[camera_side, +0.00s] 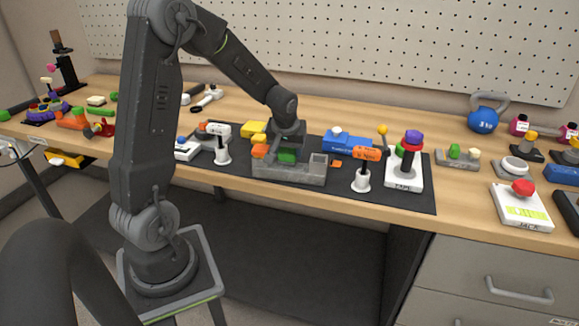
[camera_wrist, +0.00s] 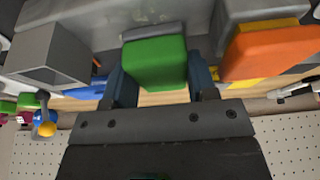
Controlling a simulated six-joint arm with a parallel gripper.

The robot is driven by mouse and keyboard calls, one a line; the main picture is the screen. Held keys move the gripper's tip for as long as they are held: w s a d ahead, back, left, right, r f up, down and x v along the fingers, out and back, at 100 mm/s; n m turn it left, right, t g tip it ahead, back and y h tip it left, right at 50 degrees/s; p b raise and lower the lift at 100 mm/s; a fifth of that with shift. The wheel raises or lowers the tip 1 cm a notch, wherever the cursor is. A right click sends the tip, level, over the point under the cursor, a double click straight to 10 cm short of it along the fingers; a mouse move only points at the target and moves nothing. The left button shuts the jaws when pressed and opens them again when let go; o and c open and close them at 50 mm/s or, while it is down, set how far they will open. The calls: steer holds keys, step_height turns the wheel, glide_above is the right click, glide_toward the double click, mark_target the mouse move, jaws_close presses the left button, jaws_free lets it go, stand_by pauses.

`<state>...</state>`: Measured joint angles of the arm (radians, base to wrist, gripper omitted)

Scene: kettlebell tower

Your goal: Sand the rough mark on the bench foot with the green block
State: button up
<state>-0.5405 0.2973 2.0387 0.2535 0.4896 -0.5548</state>
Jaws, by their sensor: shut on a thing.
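The green block (camera_side: 287,156) is between the fingers of my gripper (camera_side: 288,143). In the wrist view the green block (camera_wrist: 155,62) fills the gap between the two dark blue-grey fingers of my gripper (camera_wrist: 160,88). My gripper is shut on it. The block is at the middle of a grey holder (camera_side: 290,172), and its lower part is hidden by the holder's front wall in the side view. I cannot tell whether it touches the holder's floor. I cannot make out the bench foot or a rough mark in either view.
An orange block (camera_side: 259,151) sits left of the green one, with yellow pieces (camera_side: 254,130) behind. The holder's right compartment (camera_wrist: 45,62) looks empty. A blue kettlebell (camera_side: 484,118) is further right.

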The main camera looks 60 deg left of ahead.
stand_by(0.4)
steer(key=shift+w+d+f, duration=0.1)
steer(key=shift+w+d, duration=0.6)
steer(key=shift+w, duration=0.25)
steer(key=shift+r, duration=1.05)
steer(key=shift+r, duration=0.1)
step_height(320, 180, up, 8)
